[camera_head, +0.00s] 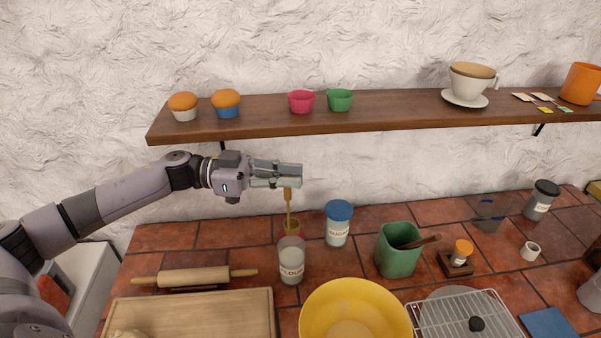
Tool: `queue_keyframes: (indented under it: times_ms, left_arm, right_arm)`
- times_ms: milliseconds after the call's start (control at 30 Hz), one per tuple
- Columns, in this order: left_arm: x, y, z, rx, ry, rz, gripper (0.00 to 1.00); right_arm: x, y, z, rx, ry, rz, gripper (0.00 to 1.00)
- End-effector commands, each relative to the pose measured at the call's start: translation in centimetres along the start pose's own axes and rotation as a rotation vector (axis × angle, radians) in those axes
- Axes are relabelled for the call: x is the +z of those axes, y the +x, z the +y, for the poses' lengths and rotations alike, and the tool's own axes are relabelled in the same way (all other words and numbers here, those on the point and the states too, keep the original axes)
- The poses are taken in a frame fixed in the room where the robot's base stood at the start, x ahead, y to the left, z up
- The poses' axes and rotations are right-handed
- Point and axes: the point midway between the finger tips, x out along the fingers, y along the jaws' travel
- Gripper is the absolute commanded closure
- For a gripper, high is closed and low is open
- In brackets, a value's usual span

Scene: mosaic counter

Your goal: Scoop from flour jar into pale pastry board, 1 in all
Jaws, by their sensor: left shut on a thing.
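My left gripper (300,176) is shut on the handle of a scoop (289,207) that hangs down from the fingers. The lower end of the scoop shows at the mouth of the flour jar (291,268). I cannot tell whether it is inside, above or just behind the rim. The jar is clear, open, labelled FLOUR and holds pale flour. The pale pastry board (200,314) lies at the lower left of the jar, cut off by the bottom edge. My right gripper is not in view.
A sugar jar (338,224) with a blue lid stands right of the flour jar. A rolling pin (195,277) lies behind the board. A yellow bowl (354,300) and green container (397,252) stand to the right. A wooden shelf (390,115) hangs above the counter.

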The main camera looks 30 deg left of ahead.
Motion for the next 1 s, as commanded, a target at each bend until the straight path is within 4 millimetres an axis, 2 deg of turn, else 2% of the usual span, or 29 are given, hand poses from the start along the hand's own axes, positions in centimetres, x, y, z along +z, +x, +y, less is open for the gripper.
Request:
queue_keyframes:
  times_ms: [267,667,1000]
  left_arm:
    - [0.9,-0.1,0.1,0.001,0.002,0.000,1.00]
    - [4.4,-0.1,0.1,0.001,0.002,0.000,1.00]
    - [7.5,-0.1,0.1,0.001,0.000,0.000,1.00]
  right_arm:
    - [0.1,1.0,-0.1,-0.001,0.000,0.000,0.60]
    - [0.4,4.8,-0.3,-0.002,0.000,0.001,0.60]
    - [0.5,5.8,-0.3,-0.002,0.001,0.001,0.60]
